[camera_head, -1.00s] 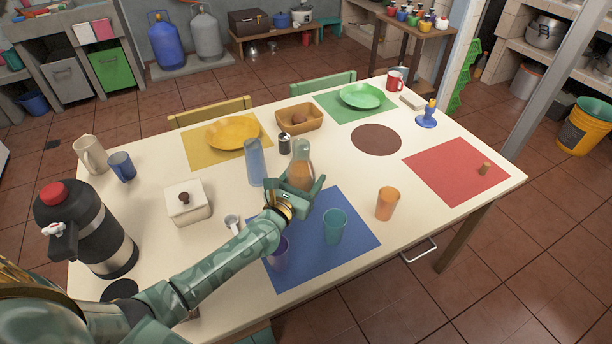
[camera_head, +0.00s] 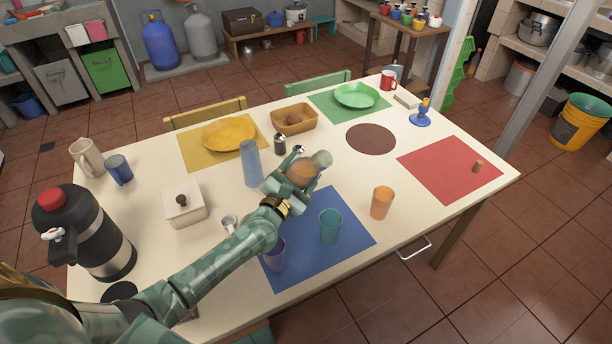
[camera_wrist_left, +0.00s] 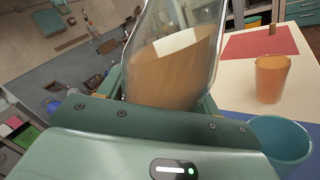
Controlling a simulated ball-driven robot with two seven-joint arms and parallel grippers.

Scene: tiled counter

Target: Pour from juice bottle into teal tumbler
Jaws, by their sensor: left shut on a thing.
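My left gripper (camera_head: 290,180) is shut on the juice bottle (camera_head: 303,171), a clear glass bottle holding orange-brown juice. The bottle is tilted, its mouth end toward the right in the head view. In the left wrist view the bottle (camera_wrist_left: 175,65) fills the middle, with its juice slanted inside the glass. The teal tumbler (camera_head: 331,226) stands upright on the blue mat (camera_head: 352,252), below and right of the bottle. The tumbler's rim also shows at the lower right of the left wrist view (camera_wrist_left: 283,137). My right gripper is not in view.
An orange tumbler (camera_head: 381,203) stands right of the teal one. A purple tumbler (camera_head: 274,255) stands on the mat beside my left arm. A tall blue glass (camera_head: 250,163) and a dark-topped shaker (camera_head: 280,144) are close behind my gripper. A cork (camera_head: 478,166) stands on the red mat.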

